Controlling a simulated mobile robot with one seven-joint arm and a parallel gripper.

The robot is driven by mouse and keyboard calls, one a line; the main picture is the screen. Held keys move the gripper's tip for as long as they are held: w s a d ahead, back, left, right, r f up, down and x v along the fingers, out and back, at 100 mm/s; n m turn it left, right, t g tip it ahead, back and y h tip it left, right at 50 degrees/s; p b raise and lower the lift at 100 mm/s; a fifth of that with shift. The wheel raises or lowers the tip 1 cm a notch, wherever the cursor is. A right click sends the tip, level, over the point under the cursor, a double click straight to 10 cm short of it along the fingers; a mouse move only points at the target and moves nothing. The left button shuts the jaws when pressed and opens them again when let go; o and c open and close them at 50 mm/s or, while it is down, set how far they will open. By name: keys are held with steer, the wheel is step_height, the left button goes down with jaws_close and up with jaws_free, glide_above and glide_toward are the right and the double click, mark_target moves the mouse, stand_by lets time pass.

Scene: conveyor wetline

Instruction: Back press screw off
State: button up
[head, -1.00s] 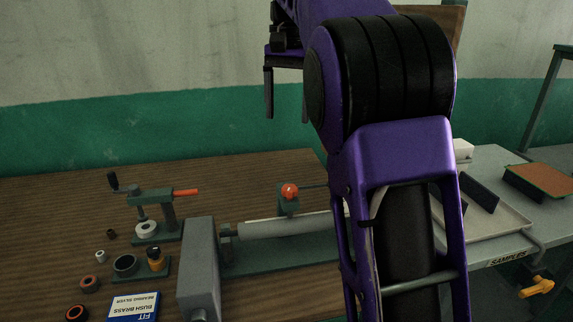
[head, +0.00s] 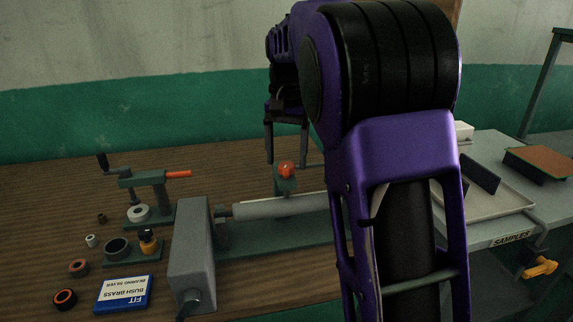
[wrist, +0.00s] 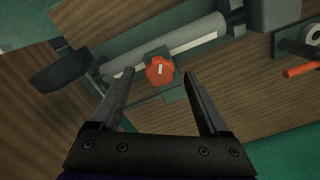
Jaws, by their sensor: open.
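The small green press (head: 160,198) stands on the left of the wooden bench. Its upright screw (head: 133,194) has a black crank (head: 103,164) on top, and an orange lever (head: 178,174) sticks out to the right. A white ring (head: 138,213) lies on the press base under the screw; whether they touch I cannot tell. My gripper (head: 286,148) is open and empty, pointing down over the red knob (head: 286,169), well right of the press. In the wrist view the knob (wrist: 160,70) shows between my fingers, and the orange lever (wrist: 302,69) is at the right edge.
A grey roller (head: 275,207) lies beside the knob, with a grey block (head: 192,255) at its left end. A blue box (head: 123,294), a brown bottle (head: 149,241) and several rings lie near the press. A tray (head: 490,205) stands on the right.

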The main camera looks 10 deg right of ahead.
steer(key=shift+f, duration=0.55)
jaws_close()
